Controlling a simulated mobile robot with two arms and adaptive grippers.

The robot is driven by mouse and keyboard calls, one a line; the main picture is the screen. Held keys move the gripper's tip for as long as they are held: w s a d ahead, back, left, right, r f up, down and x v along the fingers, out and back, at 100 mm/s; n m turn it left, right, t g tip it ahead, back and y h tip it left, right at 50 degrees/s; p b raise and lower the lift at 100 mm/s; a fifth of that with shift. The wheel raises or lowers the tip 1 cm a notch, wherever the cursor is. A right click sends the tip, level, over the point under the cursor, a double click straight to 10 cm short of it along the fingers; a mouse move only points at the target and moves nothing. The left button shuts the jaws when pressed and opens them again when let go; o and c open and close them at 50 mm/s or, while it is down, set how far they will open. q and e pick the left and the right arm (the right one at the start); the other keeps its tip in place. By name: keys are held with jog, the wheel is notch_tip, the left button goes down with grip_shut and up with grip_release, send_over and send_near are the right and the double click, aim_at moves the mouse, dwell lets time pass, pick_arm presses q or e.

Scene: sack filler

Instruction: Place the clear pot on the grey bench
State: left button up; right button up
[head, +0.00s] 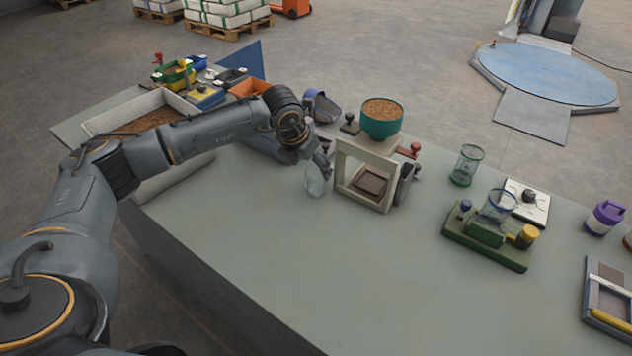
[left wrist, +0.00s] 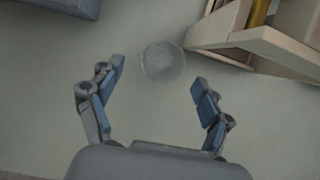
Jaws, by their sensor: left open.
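The clear pot (head: 315,184) stands on the grey bench (head: 400,270), left of the cream frame stand. It also shows from above as a round, see-through shape in the left wrist view (left wrist: 162,61). My left gripper (head: 324,166) is at the pot, near its upper part, and partly hides it in the head view. In the left wrist view its two blue-padded fingers (left wrist: 158,74) are spread wide. The pot lies between and slightly beyond the fingertips, with a gap on both sides. My right gripper is not in view.
The cream frame stand (head: 345,185) with a green bowl of grain (head: 381,118) is close on the pot's right. A green-rimmed clear cup (head: 467,165) and a green scale-like device (head: 486,240) stand further right. The bench's front middle is clear.

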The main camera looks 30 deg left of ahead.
aim_at(316, 175)
pick_arm(q)
jog(key=shift+w+d+f+p, duration=0.1)
jog(key=shift+f+p, duration=0.2)
jog(key=p+x, duration=0.1)
jog(key=x, duration=0.2)
jog(key=shift+w+d+f, duration=0.15)
jog(key=shift+f, duration=0.2)
jog(key=shift+w+f, duration=0.2)
jog(key=shift+f, duration=0.15)
jog(key=shift+c, duration=0.2)
jog(key=c, duration=1.3)
jog(key=shift+r, duration=0.1)
jog(key=shift+c, duration=0.2)
